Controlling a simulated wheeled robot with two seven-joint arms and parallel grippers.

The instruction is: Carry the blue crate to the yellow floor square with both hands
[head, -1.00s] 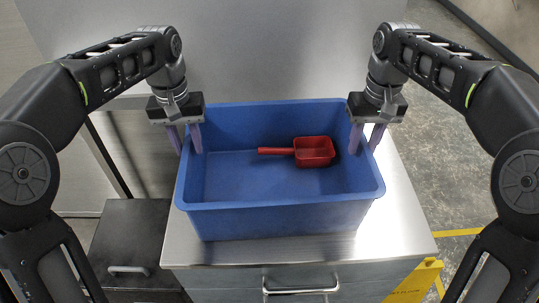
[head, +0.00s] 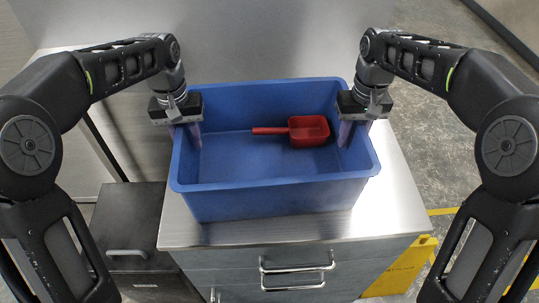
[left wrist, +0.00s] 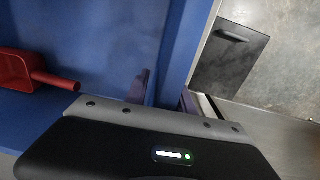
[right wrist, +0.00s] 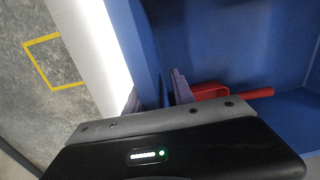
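The blue crate (head: 270,203) stands upright on the steel top of a cabinet. A red scoop (head: 309,131) lies inside it, handle to the left. My left gripper (head: 186,132) is low over the crate's left wall, one finger inside and one outside. It also shows in the left wrist view (left wrist: 163,95), with the blue rim between its spread fingers. My right gripper (head: 353,131) straddles the right wall the same way, as the right wrist view shows (right wrist: 157,95). Both look open. The fingertips are partly hidden by the walls.
The steel cabinet top (head: 392,215) has bare room to the right of the crate. A dark low cabinet (head: 130,225) stands at left. A yellow floor outline (right wrist: 52,62) shows in the right wrist view. A yellow sign (head: 398,268) is at lower right.

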